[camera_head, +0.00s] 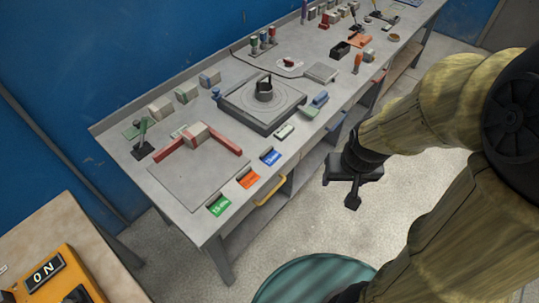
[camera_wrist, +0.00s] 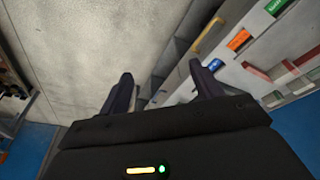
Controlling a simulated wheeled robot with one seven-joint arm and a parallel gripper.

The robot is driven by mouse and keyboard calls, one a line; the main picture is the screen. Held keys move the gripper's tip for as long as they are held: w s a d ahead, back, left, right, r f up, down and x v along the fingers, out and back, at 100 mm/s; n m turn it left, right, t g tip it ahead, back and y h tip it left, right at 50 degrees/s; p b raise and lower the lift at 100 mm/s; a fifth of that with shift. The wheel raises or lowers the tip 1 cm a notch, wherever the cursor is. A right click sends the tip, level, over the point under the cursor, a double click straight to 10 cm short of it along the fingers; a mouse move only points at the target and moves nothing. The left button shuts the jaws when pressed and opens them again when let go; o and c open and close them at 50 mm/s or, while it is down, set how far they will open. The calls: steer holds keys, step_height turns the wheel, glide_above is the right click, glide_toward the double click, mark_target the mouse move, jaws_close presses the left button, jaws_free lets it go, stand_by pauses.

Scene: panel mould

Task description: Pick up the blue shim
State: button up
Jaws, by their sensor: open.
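The blue shim (camera_head: 271,156) is a small flat piece with a printed label. It lies near the front edge of the grey workbench (camera_head: 165,185), right of an orange shim (camera_head: 248,179) and a green shim (camera_head: 219,205). In the wrist view the blue shim (camera_wrist: 215,65) shows just beyond the right fingertip, partly hidden by it. My gripper (camera_head: 353,195) is in front of the bench, over the floor, to the right of the shim and apart from it. In the wrist view my gripper (camera_wrist: 160,72) has its two fingers spread with nothing between them.
A yellow handle (camera_head: 270,192) and a blue handle (camera_head: 336,128) stick out from the bench front. A teal round top (camera_head: 312,282) stands on the floor below.

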steer(key=o, duration=0.4)
steer(key=w+f+b, duration=0.1)
steer(key=w, duration=0.1)
steer(key=w+d+f+n+t+b, duration=0.1)
steer(key=w+f, duration=0.1)
steer(key=w, duration=0.1)
steer(key=w+d+f+t+b, duration=0.1)
steer(key=w+f, duration=0.1)
steer(key=shift+w+d+f+n, duration=0.15)
steer(key=shift+w+n, duration=0.1)
steer(key=shift+n, duration=0.15)
steer(key=w+a+f+n+t+y+b, duration=0.2)
steer(key=w+f+n+t+y+b, duration=0.15)
steer(key=w+f+b, duration=0.4)
steer(key=a+f+n+y, duration=0.1)
steer(key=a+f+y, duration=0.1)
steer(key=w+a+f+n+y+b, duration=0.1)
steer(key=f+n+y, duration=0.1)
steer(key=y, duration=0.1)
steer(key=w+a+f+n+y+b, duration=0.1)
steer(key=a+f+n+y, duration=0.1)
steer(key=shift+a, duration=0.3)
glide_toward(271, 156)
steer(key=w+a, duration=0.2)
steer(key=a, duration=0.1)
steer(key=shift+w+a+f+p, duration=0.1)
steer(key=shift+w+a+p, duration=0.15)
steer(key=shift+p, duration=0.15)
